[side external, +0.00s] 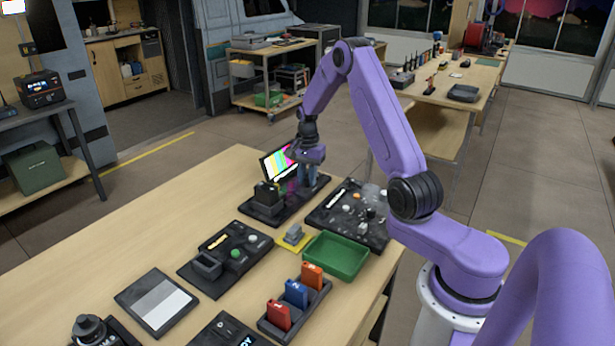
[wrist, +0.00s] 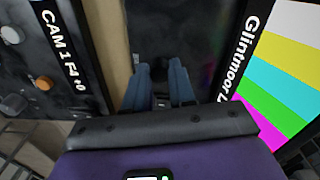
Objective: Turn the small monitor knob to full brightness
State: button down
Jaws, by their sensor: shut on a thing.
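The small monitor (side external: 277,164) stands tilted on a black base and shows bright colour bars; its screen (wrist: 277,75) also fills the right of the wrist view. My gripper (side external: 308,188) points down beside the monitor's right side, low over the base. In the wrist view its blue fingers (wrist: 160,80) reach down to the dark base (wrist: 182,30), shut on the monitor knob. The knob itself is hidden by the fingers, so its turn angle cannot be read.
A black control panel (side external: 330,212) with knobs lies close to the right of the base. A dark block (side external: 266,200) stands on the base's front left. A green tray (side external: 337,257), a yellow pad with a grey block (side external: 294,236) and coloured cartridges (side external: 296,293) are nearer the camera.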

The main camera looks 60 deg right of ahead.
aim_at(307, 179)
jog(key=shift+m, duration=0.5)
jog(key=c, duration=0.9)
grip_release()
jog(key=shift+c, duration=0.2)
notch_tip(307, 179, up, 18)
jog(key=shift+f, duration=0.2)
